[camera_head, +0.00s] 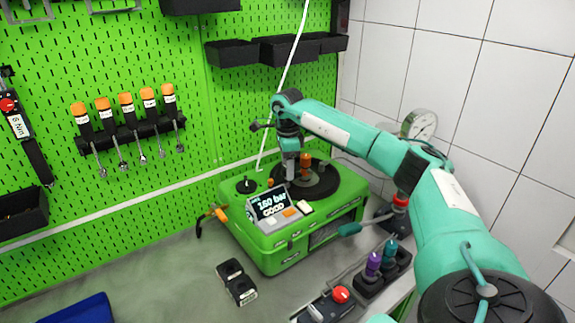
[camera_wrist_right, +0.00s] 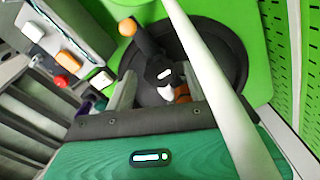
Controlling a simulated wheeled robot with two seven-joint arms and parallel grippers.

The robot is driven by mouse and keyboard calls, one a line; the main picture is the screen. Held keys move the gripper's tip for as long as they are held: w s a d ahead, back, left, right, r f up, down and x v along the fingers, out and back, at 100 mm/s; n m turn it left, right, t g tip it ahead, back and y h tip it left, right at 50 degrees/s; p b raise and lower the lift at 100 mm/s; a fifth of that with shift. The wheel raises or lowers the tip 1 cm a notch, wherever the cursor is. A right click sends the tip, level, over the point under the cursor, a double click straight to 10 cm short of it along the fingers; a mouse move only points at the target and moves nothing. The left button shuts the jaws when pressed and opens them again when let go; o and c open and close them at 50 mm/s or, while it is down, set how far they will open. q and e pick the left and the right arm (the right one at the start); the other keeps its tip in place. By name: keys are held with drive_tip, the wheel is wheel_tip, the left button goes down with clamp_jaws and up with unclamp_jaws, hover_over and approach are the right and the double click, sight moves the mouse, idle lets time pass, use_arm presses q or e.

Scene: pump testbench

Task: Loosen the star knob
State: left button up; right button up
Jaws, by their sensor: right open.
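The green pump testbench (camera_head: 268,250) stands on the grey worktop. A small black knob (camera_head: 246,185) stands upright on its top left; I cannot tell for sure that it is the star knob. A round black plate (camera_head: 325,180) on its top carries an upright orange part (camera_head: 305,160). My right gripper (camera_head: 290,174) is open and points down over the plate, just left of the orange part. In the right wrist view the gripper (camera_wrist_right: 160,88) has a black part (camera_wrist_right: 158,70) and an orange piece (camera_wrist_right: 183,93) between or just beyond its fingers; contact is unclear. My left gripper is not in view.
A white hose (camera_head: 291,55) hangs close to my right wrist and crosses the wrist view. The display (camera_head: 268,204) reads "160 bar GOOD". A teal handle (camera_head: 350,229) sticks out at the bench's front right. A black block (camera_head: 236,282) lies in front.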

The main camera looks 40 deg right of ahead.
drive_tip(key=shift+r, duration=0.1)
drive_tip(key=shift+r, duration=0.3)
wheel_tip(320, 180, up, 13)
drive_tip(key=b, duration=0.2)
idle(0.5)
